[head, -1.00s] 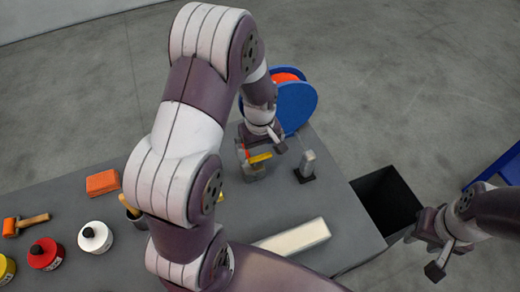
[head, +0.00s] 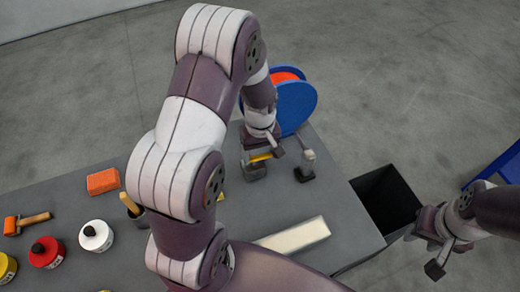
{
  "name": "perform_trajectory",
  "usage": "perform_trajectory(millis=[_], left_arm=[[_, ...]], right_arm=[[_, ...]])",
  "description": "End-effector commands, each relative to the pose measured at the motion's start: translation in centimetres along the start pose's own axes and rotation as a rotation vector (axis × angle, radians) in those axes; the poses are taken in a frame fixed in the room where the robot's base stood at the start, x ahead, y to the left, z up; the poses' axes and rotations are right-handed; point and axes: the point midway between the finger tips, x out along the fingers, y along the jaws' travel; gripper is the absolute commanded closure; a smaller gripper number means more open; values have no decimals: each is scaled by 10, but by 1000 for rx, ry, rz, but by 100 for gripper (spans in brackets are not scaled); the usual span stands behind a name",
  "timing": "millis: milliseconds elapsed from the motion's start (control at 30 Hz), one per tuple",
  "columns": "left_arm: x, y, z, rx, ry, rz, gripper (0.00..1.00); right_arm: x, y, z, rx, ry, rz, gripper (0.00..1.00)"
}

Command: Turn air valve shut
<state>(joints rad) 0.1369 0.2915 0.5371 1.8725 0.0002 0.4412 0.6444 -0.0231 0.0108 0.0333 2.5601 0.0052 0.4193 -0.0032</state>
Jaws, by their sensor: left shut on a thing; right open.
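The air valve (head: 253,171) is a small grey fitting with a yellow lever (head: 262,157), standing on the grey table near its far right part. My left gripper (head: 264,151) reaches down over it from above and is shut on the yellow lever. The gripper and my arm hide part of the valve, including most of the red part behind it. My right gripper (head: 424,254) is open and empty, off the table's right side, well away from the valve.
A grey upright fitting on a black base (head: 304,172) stands just right of the valve. A blue reel (head: 296,104) is behind. A black open bin (head: 388,199) adjoins the table's right edge. A cream block (head: 294,236), orange block (head: 103,181) and several pots (head: 96,235) lie nearer.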

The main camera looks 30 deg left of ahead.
Motion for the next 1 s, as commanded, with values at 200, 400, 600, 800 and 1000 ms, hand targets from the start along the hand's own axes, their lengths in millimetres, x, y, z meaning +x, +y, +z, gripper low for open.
perform_trajectory(millis=[200,400,600,800,1000], left_arm=[[-3,0,3,161,1,0,56],[-3,-1,7,350,2,1,56],[-3,-2,11,541,3,1,56],[-3,-5,14,730,4,1,56],[-3,-8,16,920,4,1,56]], right_arm=[[-8,0,-1,0,0,0,57],[-14,0,-2,0,0,0,57],[-20,0,-2,0,0,0,57],[-25,0,-3,0,0,0,57],[-30,0,-4,0,0,0,57]])
